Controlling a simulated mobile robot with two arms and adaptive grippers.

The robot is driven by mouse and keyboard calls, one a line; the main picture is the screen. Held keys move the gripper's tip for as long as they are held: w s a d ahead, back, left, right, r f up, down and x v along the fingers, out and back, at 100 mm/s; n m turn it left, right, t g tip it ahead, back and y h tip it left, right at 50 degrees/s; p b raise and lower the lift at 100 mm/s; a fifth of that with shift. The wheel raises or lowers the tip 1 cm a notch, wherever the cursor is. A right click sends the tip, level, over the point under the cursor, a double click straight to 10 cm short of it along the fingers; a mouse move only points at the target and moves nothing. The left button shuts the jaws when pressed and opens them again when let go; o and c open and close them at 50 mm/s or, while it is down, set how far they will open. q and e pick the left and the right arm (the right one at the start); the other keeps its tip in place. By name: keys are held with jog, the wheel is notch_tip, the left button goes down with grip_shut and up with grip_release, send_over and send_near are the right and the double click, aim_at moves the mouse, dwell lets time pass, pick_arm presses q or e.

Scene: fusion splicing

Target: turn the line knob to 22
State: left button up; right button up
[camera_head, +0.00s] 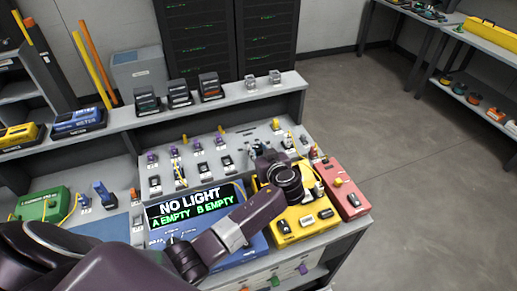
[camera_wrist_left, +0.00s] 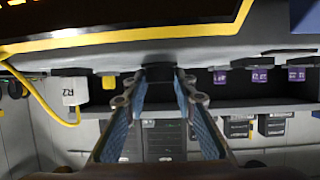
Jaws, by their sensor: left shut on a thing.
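My left arm reaches over the blue unit (camera_head: 255,245) in the head view. My left gripper (camera_head: 268,156) is above the far part of the yellow unit (camera_head: 302,218). In the left wrist view its fingers (camera_wrist_left: 160,78) close in on a small dark knob-like piece (camera_wrist_left: 158,70) under a panel edge. No number or pointer can be read on this piece, so I cannot tell its setting or whether it is the line knob. The blue unit's screen (camera_head: 192,205) reads "NO LIGHT", "A EMPTY B EMPTY". My right gripper is not in view.
A red unit (camera_head: 343,190) stands right of the yellow one. Behind, a sloped panel (camera_head: 213,146) carries several small tagged parts. A shelf (camera_head: 240,94) holds dark boxes. A green unit (camera_head: 42,207) is at left. Floor to the right is clear.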

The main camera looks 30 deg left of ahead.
pick_arm(q)
jog(key=m+t+h, duration=0.1)
jog(key=m+t+h+p, duration=0.1)
jog(key=m+h, duration=0.2)
jog(key=shift+s+a+r+t, duration=0.1)
jog(key=shift+s+a+t, duration=0.2)
jog(key=shift+t, duration=0.1)
jog(key=m+t+h+p, duration=0.1)
jog(key=m+h, duration=0.1)
jog(key=shift+a+m+h+p, duration=0.15)
jog(key=shift+m+h+p, duration=0.15)
jog(key=shift+p, duration=0.1)
jog(key=shift+m+h, duration=0.3)
jog(key=shift+h, duration=0.3)
jog(key=o, duration=1.2)
jog(key=shift+c, duration=0.2)
jog(key=v, duration=1.2)
jog(key=shift+f, duration=0.25)
